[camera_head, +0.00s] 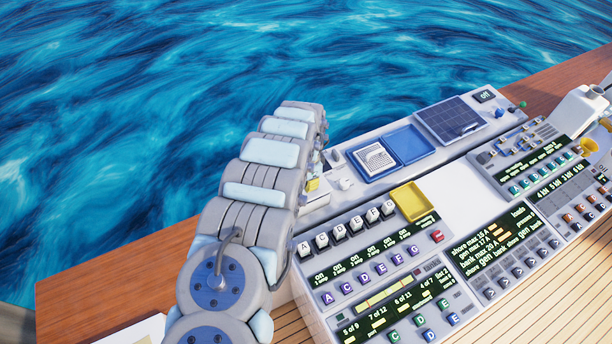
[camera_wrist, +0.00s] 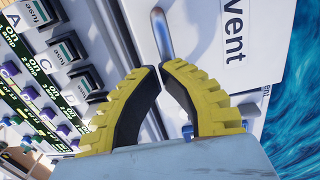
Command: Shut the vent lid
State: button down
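The vent lid (camera_wrist: 220,85) is a white panel marked "vent", filling the upper right of the wrist view. A metal bar handle (camera_wrist: 162,35) stands on it near the top. How far the lid stands open I cannot tell. My gripper (camera_wrist: 159,68) has yellow and black fingers, arched inward with their tips almost meeting. The tips are at the lower end of the handle, and no clear grip on it shows. In the head view my arm hides the lid and most of the gripper; only a small yellow part shows beside the arm.
Wooden decking and water surround the console.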

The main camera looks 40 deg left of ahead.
jog(key=shift+s+d+f, duration=0.15)
jog(key=shift+d+f, duration=0.15)
jog(key=shift+f, duration=0.5)
jog(key=shift+r, duration=0.1)
jog(key=shift+d+r+p, duration=0.15)
jog(key=shift+r+p, duration=0.3)
jog(key=shift+r, duration=0.05)
jog(key=r+p, duration=0.1)
jog(key=r, duration=0.1)
jog(key=r+p, duration=0.1)
jog(key=r, duration=0.1)
jog(key=shift+d+p, duration=0.2)
jog(key=shift+p, duration=0.2)
jog(key=shift+f+b, duration=0.1)
jog(key=shift+b, duration=0.45)
notch_tip(320, 180, up, 9)
jog(key=d+p, duration=0.1)
jog(key=p, duration=0.1)
jog(key=shift+s+d, duration=0.3)
jog(key=shift+d, duration=0.1)
